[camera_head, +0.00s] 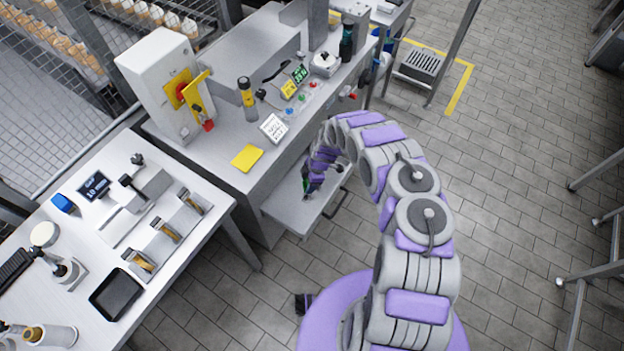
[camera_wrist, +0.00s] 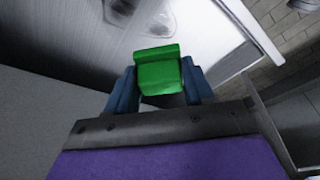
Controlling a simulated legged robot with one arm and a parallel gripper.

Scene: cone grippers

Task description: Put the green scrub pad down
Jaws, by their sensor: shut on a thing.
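The green scrub pad (camera_wrist: 160,74) is between the two blue fingers of my gripper (camera_wrist: 160,92) in the wrist view. My gripper is shut on it. In the head view my gripper (camera_head: 307,186) is small and partly hidden by my arm, with a bit of green showing at its end. It is at the front of the grey workbench, over a pale open drawer or low shelf (camera_head: 290,208). In the wrist view a pale surface lies beyond the pad. I cannot tell whether the pad touches it.
A yellow cloth (camera_head: 247,157), a small white sign (camera_head: 273,128) and a yellow-black torch (camera_head: 246,92) are on the workbench. The tiled floor (camera_head: 510,180) at the right is mostly clear.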

